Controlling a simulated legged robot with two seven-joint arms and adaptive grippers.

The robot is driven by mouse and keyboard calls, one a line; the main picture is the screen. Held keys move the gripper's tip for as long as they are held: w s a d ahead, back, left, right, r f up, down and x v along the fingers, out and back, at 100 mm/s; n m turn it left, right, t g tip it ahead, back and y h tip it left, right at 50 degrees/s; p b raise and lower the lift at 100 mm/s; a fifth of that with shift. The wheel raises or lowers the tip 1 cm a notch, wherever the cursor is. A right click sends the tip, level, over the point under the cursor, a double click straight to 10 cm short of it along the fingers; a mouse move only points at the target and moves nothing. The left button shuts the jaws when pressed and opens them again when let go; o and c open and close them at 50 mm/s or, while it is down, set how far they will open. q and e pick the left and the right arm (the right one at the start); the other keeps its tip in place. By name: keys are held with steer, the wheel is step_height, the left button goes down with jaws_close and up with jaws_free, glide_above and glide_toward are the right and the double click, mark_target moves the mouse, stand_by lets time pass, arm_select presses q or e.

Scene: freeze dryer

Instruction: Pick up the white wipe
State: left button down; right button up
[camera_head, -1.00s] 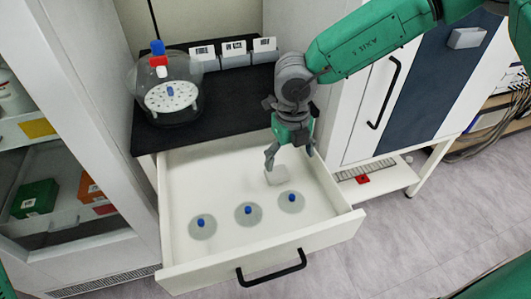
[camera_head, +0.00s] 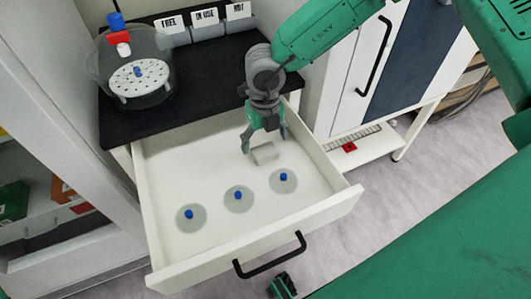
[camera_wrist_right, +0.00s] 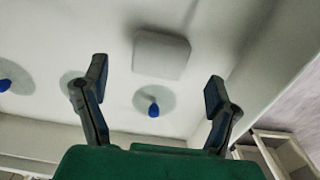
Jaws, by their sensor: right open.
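The white wipe (camera_head: 265,154) is a small pale pad lying on the floor of the open drawer (camera_head: 168,165), behind the rightmost blue-knobbed disc. It also shows in the wrist view (camera_wrist_right: 161,54), beyond the fingertips. My right gripper (camera_head: 265,141) points down into the drawer, close to the wipe. Its fingers are spread and hold nothing. In the wrist view, the right gripper (camera_wrist_right: 157,80) has the wipe in line with the gap between its fingers. I cannot tell the exact height of the fingertips. My left gripper does not show clearly.
Three translucent discs with blue knobs (camera_head: 238,196) lie in a row near the drawer front. The drawer's right wall (camera_head: 318,147) is close by. A glass dome vessel (camera_head: 137,72) and labelled boxes (camera_head: 205,27) stand on the black top. A white cabinet (camera_head: 350,75) stands to the right.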

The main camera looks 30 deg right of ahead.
mark_target(265, 150)
step_height(265, 150, down, 5)
steer(key=shift+a+r+b, duration=0.1)
steer(key=shift+b, duration=0.5)
steer(key=c, duration=1)
steer(key=shift+r, duration=0.1)
steer(key=shift+c, duration=0.2)
